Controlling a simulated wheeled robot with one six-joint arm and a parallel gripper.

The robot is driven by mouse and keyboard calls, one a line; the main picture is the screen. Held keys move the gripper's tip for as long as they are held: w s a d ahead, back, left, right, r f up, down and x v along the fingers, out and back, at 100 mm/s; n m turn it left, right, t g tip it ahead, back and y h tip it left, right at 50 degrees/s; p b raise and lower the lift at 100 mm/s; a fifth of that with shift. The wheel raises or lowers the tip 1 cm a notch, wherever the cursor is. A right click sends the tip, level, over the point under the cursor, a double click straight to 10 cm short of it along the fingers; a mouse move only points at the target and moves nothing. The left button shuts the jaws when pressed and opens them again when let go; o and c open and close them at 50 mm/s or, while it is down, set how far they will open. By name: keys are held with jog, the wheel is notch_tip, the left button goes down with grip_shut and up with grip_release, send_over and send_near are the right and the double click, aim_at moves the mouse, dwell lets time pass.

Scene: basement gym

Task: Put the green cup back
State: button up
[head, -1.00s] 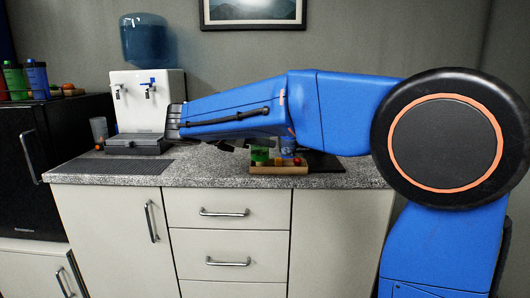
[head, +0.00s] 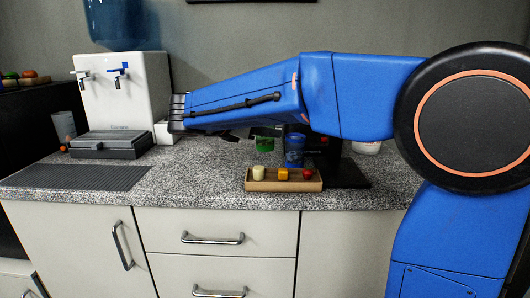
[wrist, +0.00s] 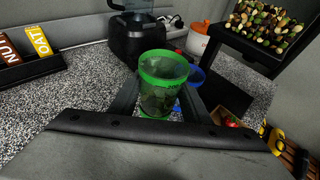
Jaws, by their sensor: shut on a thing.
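The green cup (wrist: 165,85) is a see-through green tumbler, upright between the fingers of my gripper (wrist: 157,104) in the wrist view. My gripper is shut on it, with one dark finger on each side. In the head view the green cup (head: 264,143) shows partly below my arm, which hides its upper part. I cannot tell whether its base touches the counter. A blue cup (head: 294,152) stands just right of it; in the wrist view this blue cup (wrist: 193,76) is partly behind the green one.
A wooden tray (head: 255,186) with small coloured items lies at the counter's front. A water dispenser (head: 118,92), grey box (head: 108,147), ribbed dark mat (head: 75,178) and clear cup (head: 64,126) are at left. The wrist view shows a black appliance (wrist: 140,42) behind the cup. Counter between mat and tray is clear.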

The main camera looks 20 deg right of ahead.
aim_at(259, 148)
jog(key=shift+f, duration=2.9)
jog(key=shift+f, duration=0.1)
jog(key=o, duration=1.1)
jog(key=shift+o, duration=0.2)
jog(key=v, duration=1.2)
jog(key=shift+s, duration=0.1)
